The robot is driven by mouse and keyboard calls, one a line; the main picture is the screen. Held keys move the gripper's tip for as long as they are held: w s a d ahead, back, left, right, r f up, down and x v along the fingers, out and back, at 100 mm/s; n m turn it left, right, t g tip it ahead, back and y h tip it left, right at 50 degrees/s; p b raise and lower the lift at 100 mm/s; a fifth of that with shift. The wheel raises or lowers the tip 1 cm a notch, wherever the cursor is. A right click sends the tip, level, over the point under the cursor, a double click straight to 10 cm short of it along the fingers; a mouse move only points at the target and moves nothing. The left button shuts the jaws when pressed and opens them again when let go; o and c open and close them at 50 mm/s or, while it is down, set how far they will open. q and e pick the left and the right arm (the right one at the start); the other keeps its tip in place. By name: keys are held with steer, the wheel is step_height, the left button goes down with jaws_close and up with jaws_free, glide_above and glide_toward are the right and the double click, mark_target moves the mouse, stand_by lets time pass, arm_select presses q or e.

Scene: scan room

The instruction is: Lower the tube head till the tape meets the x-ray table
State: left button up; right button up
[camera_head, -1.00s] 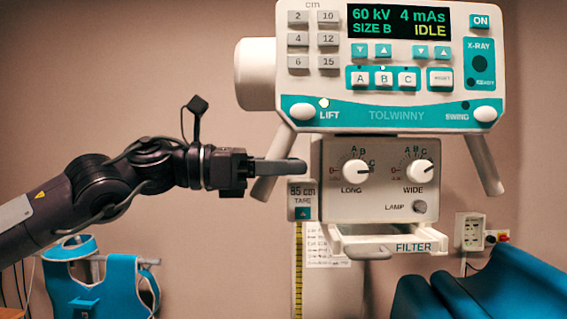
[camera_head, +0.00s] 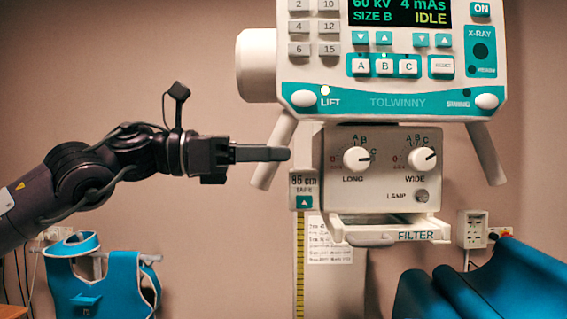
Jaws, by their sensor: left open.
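The white and teal tube head (camera_head: 380,97) hangs in the upper middle, its display reading IDLE. Slanted handles hang at its left (camera_head: 265,175) and right (camera_head: 486,153). The LIFT knob (camera_head: 303,98) has a lit lamp beside it. A yellow tape (camera_head: 300,270) hangs below the tape box (camera_head: 303,189), which reads 85 cm; its lower end is out of frame. My left gripper (camera_head: 285,154) is open, its fingers crossing in front of the left handle; contact cannot be told. My right gripper is not in view. I cannot clearly identify the x-ray table.
A filter tray (camera_head: 395,234) sits under the knob box. A blue padded shape (camera_head: 490,283) is at lower right, and a blue apron (camera_head: 95,270) hangs at lower left. A wall socket (camera_head: 472,229) and a paper sheet (camera_head: 335,240) are behind.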

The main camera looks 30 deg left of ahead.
arm_select(q)
steer(key=b+v, duration=0.2)
steer(key=v, duration=0.3)
stand_by(0.5)
